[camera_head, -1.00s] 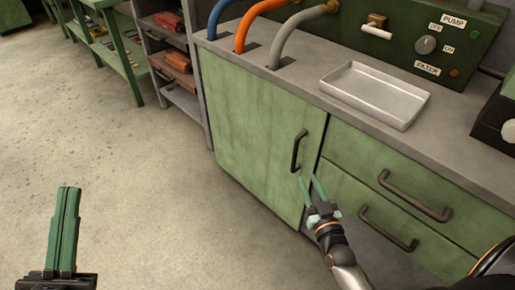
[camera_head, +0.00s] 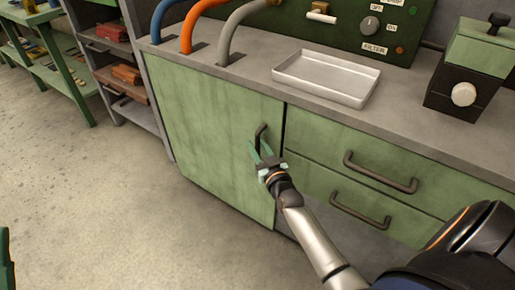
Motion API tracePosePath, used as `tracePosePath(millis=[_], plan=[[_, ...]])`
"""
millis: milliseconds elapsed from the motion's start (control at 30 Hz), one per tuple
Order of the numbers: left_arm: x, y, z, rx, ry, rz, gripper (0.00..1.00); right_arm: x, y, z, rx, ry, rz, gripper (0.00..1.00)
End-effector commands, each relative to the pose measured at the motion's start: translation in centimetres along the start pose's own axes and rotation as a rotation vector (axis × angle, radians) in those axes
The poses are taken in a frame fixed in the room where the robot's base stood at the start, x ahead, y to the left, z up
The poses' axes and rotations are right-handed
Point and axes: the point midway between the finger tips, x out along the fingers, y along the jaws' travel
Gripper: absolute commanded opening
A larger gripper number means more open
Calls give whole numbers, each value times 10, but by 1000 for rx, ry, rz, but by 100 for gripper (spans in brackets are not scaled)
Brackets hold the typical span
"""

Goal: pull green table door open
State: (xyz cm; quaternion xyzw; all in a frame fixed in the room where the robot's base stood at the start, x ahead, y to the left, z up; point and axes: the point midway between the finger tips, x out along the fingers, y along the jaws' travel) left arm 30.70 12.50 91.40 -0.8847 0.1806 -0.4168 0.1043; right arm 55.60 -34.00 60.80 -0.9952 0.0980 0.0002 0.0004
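The green table door (camera_head: 205,130) is the left front panel of the workbench and looks closed. Its dark vertical handle (camera_head: 261,132) sits near the door's right edge. My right gripper (camera_head: 260,152) is at the lower part of this handle, with its green fingers apart. The fingers partly cover the handle, and I cannot tell whether they touch it.
Two drawers with dark handles (camera_head: 380,173) lie right of the door. A metal tray (camera_head: 325,78) and a green-black device (camera_head: 470,68) stand on the grey top. Shelves (camera_head: 118,62) are at the left. The floor (camera_head: 90,190) before the door is clear.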

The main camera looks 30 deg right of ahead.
Motion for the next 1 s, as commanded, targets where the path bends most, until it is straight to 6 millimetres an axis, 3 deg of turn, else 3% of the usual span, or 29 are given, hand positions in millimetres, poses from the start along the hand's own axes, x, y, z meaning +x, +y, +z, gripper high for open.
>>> tracePosePath(millis=[300, 600, 1000], plan=[[0, 0, 0, -3, -1, 0, 0, 3, 0, 0, -1, 0, 0, 32], [0, 1, 0, -4, -1, 0, 0, 3, 0, 0, -1, 0, 0, 0], [0, 1, 0, -5, 0, 1, 0, 2, 0, 0, -1, 0, 1, 0]])
